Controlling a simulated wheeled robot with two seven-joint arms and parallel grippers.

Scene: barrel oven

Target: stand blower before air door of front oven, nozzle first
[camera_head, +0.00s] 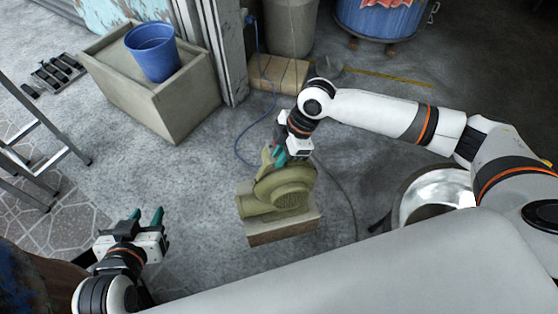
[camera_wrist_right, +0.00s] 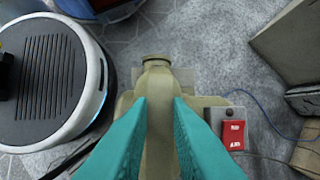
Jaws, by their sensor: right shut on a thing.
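The olive-green blower (camera_head: 284,190) has a round grilled housing and sits on a pale block with a brown side (camera_head: 285,234), in the middle of the head view. My right gripper (camera_head: 279,155) is at its top and shut on it. In the right wrist view, the teal fingers (camera_wrist_right: 160,130) lie on both sides of an olive part of the blower (camera_wrist_right: 157,85). A red switch (camera_wrist_right: 233,135) shows beside it. My left gripper (camera_head: 146,217) is open and empty, left of the blower. I see no air door and cannot tell which barrel is the front oven.
A blue barrel (camera_head: 375,20) stands at the back right, and a rusty blue surface (camera_head: 22,275) shows at the lower left. A concrete trough (camera_head: 190,100) with a blue bucket (camera_head: 153,55) is behind left. A ladder (camera_head: 40,150) stands left. Cables lie on the floor near the blower.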

